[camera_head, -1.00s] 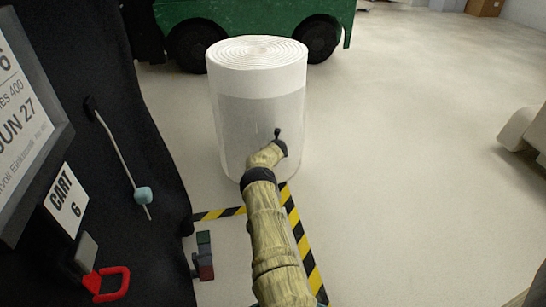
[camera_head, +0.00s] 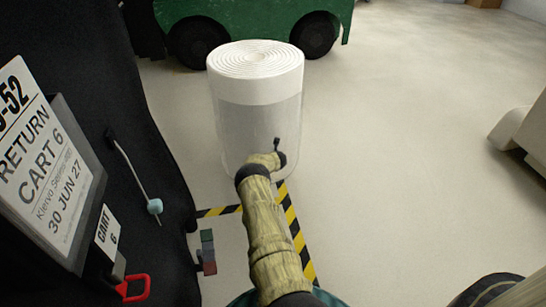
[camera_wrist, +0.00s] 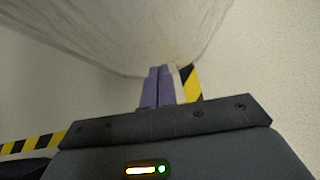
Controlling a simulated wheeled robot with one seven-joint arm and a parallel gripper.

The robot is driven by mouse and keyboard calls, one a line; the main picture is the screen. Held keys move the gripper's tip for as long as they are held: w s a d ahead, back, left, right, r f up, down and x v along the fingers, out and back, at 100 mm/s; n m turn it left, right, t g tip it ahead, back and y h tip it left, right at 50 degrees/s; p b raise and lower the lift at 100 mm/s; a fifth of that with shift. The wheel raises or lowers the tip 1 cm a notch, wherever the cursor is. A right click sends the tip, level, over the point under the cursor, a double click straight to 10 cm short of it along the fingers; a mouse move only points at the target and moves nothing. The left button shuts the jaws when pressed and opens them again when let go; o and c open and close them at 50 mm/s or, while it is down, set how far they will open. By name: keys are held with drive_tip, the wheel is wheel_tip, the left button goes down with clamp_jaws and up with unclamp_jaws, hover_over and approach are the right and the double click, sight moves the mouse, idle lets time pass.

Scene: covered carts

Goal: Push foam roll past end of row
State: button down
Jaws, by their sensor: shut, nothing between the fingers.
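The foam roll (camera_head: 255,105) is a tall white spiral-wound cylinder, its lower part wrapped in a greyish clear film. It stands upright on the floor, just beyond a corner of black-yellow tape (camera_head: 292,222). In the wrist view the roll's wrapped side (camera_wrist: 120,35) fills the top, with tape (camera_wrist: 192,85) running close to it on the right. My gripper (camera_wrist: 158,72) has two purple fingers, closed together and empty, pointing at the roll's lower side. They look touching or very near; I cannot tell which. In the head view my forearm hides the fingers.
A green cart (camera_head: 250,18) with dark wheels is behind the roll. A pale object (camera_head: 521,138) is at far right. Floor between is clear.

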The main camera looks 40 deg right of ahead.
drive_tip(key=p+v, duration=0.5)
drive_tip(key=v, duration=0.3)
drive_tip(key=shift+s+r, duration=0.2)
drive_tip(key=shift+r, duration=0.05)
drive_tip(key=shift+a, duration=0.15)
